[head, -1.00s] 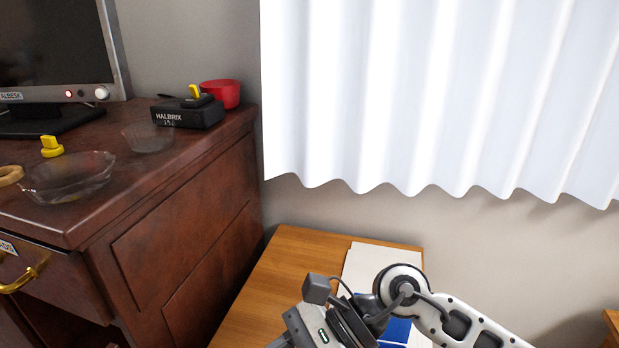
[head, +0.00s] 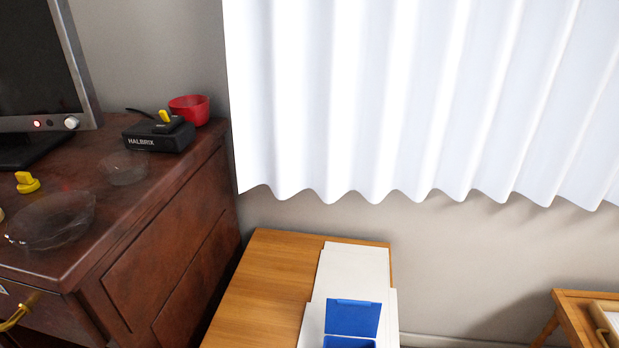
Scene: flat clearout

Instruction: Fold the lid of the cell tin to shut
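A blue tin (head: 348,342) with its blue lid (head: 353,318) stands on white sheets or boards on a low wooden table, at the bottom of the head view. The lid stands up, open, at the far side of the tin. The tin's front is cut off by the picture's lower edge, and I cannot see what is inside. Neither of my grippers is in view.
The wooden table (head: 262,290) has bare room left of the white boards (head: 355,268). A dark cabinet (head: 165,255) on the left bears glass dishes (head: 55,218), a black HALBRIX box (head: 158,138), a red cup (head: 190,108) and a monitor. A white curtain hangs behind.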

